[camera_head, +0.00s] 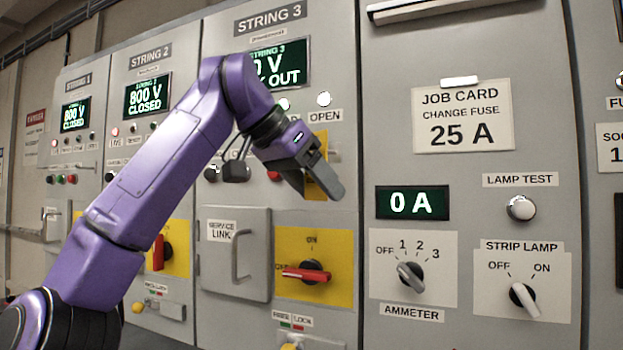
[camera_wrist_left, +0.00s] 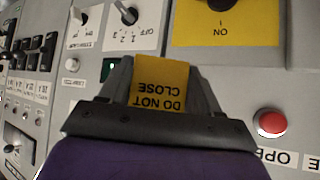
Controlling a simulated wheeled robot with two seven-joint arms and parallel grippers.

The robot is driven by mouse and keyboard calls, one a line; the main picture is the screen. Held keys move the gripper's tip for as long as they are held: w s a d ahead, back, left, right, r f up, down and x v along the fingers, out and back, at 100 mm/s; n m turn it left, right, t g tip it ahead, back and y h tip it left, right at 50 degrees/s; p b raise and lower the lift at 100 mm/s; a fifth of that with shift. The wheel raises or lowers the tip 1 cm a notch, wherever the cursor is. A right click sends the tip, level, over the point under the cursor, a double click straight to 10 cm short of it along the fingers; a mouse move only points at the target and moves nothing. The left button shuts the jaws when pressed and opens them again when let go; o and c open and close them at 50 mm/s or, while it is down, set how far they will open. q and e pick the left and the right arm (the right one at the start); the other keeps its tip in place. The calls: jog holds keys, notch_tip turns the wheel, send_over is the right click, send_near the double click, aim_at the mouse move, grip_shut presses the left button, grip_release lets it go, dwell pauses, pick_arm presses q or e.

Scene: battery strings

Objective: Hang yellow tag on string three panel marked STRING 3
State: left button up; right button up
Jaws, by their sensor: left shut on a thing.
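My left gripper (camera_head: 322,181) is in front of the panel marked STRING 3 (camera_head: 270,20), below its OPEN label. It is shut on a yellow tag (camera_head: 318,170). In the left wrist view the tag (camera_wrist_left: 160,92) reads DO NOT CLOSE, upside down, between the two fingers (camera_wrist_left: 162,90). The panel's display (camera_head: 285,65) is partly hidden by my arm; OUT and V are readable. Below is a red rotary switch (camera_head: 307,273) on a yellow plate, its handle lying roughly level. The wrist view shows that yellow plate (camera_wrist_left: 225,35). My right gripper is not in view.
The service link door (camera_head: 232,285) with a handle is left of the red switch. To the right are the job card (camera_head: 463,117), the 0 A display (camera_head: 411,202), the ammeter knob (camera_head: 410,275) and the strip lamp knob (camera_head: 525,299). A red button (camera_wrist_left: 270,123) shows in the wrist view.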

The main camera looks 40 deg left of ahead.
pick_arm(q)
jog(key=w+a+p, duration=0.1)
jog(key=w+p, duration=0.2)
jog(key=w, duration=0.3)
jog(key=shift+a+f, duration=0.3)
jog(key=shift+a, duration=0.1)
jog(key=shift+w+f, duration=0.1)
dwell(0.4)
jog(key=o, duration=1.1)
jog(key=shift+o, duration=0.5)
jog(key=shift+d, duration=0.1)
jog(key=p+v, duration=0.1)
jog(key=v, duration=1)
jog(key=shift+d, duration=0.15)
